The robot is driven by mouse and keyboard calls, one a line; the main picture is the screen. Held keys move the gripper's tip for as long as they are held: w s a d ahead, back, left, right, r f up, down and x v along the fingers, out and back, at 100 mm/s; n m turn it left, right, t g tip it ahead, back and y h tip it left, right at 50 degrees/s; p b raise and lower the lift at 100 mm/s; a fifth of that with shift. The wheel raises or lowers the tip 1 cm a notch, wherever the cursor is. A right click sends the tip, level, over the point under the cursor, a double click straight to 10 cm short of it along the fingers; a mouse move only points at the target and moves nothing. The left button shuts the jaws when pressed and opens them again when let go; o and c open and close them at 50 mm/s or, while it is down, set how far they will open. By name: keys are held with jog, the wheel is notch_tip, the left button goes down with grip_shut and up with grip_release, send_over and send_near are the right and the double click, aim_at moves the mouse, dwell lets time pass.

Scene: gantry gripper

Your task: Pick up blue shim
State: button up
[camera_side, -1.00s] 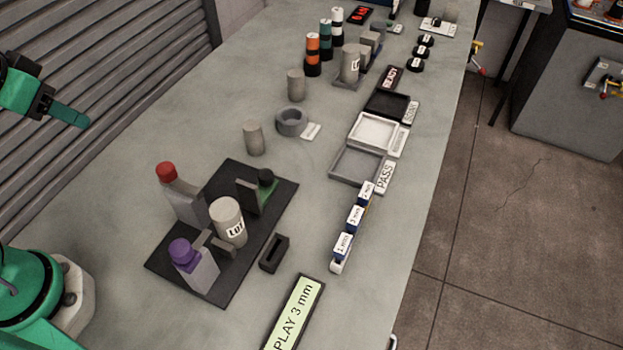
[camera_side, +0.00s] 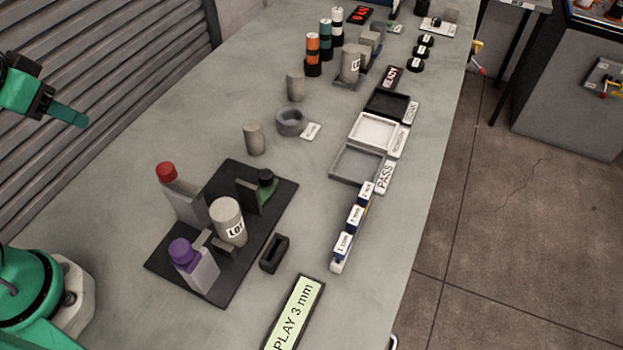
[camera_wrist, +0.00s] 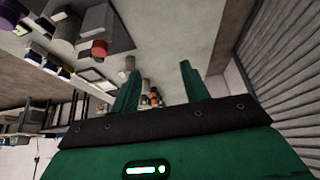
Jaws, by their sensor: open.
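Three small blocks with white labels stand in a row on a narrow rack (camera_side: 335,267) right of the table's middle. The labels appear to read 1 mm, 3 mm and 2 mm from near to far. Dark blue shows below the labels of the near block (camera_side: 342,245) and the middle block (camera_side: 355,219); I cannot tell which is the blue shim. My gripper (camera_side: 70,116) is at the far left, raised and well away from the rack. In the wrist view its two green fingers (camera_wrist: 160,85) are apart with nothing between them.
A black fixture plate (camera_side: 270,222) with red-topped and purple-topped blocks and a cylinder (camera_side: 228,222) lies left of the rack. A small black slotted holder (camera_side: 274,253) and a display (camera_side: 294,315) are near. Trays (camera_side: 334,177) lie beyond the rack. The table's left side is clear.

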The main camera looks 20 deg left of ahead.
jog(key=w+d+r+g+h, duration=0.1)
jog(key=w+d+r+g, duration=0.15)
jog(key=w+d, duration=0.6)
jog(key=g+y, duration=0.1)
jog(key=g, duration=0.2)
send_over(356, 216)
jog(key=f, duration=1.6)
jog(key=shift+a, duration=0.35)
jog(key=shift+s+d+f, duration=0.1)
jog(key=shift+d+f, duration=0.15)
jog(key=shift+d, duration=0.05)
jog(key=shift+f, duration=3.9)
